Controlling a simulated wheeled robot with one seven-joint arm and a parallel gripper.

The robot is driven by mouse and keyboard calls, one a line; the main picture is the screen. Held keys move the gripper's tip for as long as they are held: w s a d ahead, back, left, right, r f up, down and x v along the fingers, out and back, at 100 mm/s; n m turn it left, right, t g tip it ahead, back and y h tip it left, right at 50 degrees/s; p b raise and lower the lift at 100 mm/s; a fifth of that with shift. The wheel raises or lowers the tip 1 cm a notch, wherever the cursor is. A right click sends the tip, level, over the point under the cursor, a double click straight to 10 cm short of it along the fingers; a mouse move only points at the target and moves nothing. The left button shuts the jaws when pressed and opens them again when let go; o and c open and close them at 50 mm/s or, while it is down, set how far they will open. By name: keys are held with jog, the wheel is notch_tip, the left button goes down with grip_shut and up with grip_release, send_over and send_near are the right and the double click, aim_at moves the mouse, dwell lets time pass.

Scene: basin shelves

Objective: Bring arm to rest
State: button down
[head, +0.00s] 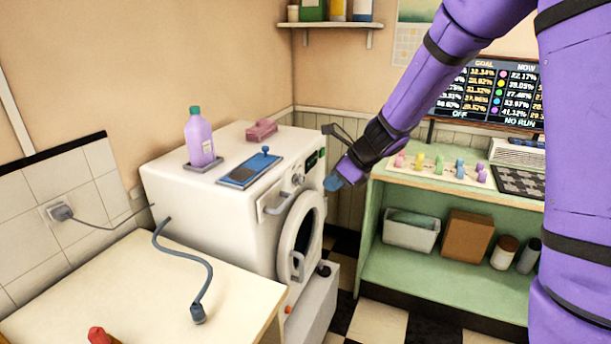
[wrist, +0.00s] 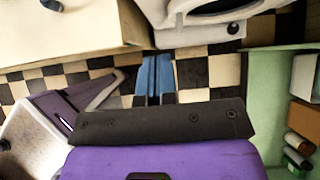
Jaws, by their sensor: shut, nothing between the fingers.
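My purple arm comes in from the upper right of the head view. My gripper (head: 334,183) hangs in the air in front of the washing machine (head: 170,192), near its round door (head: 301,237), and appears apart from it. In the wrist view the blue fingers of my gripper (wrist: 153,80) lie side by side, shut and empty, over the checkered floor (wrist: 207,72).
A purple bottle (head: 200,138) and a blue tray (head: 249,170) stand on the machine. A pale table (head: 130,290) with a grey hose (head: 200,262) is at front left. A green shelf unit (head: 400,268) stands right. Checkered floor lies between.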

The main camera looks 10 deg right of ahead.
jog(key=s+d+r+n+h, duration=0.1)
jog(key=s+d+r+n, duration=0.1)
jog(key=s+r+n, duration=1.1)
jog(key=s+d+r+n+h, duration=0.2)
jog(key=s+d+n, duration=0.2)
jog(key=s, duration=0.6)
jog(key=s+d+r+n+h, duration=0.2)
jog(key=s+d+n+h, duration=0.1)
jog(key=s+n, duration=0.4)
jog(key=shift+s+d+n+t, duration=0.3)
jog(key=shift+s+d+n, duration=0.15)
jog(key=shift+s, duration=1)
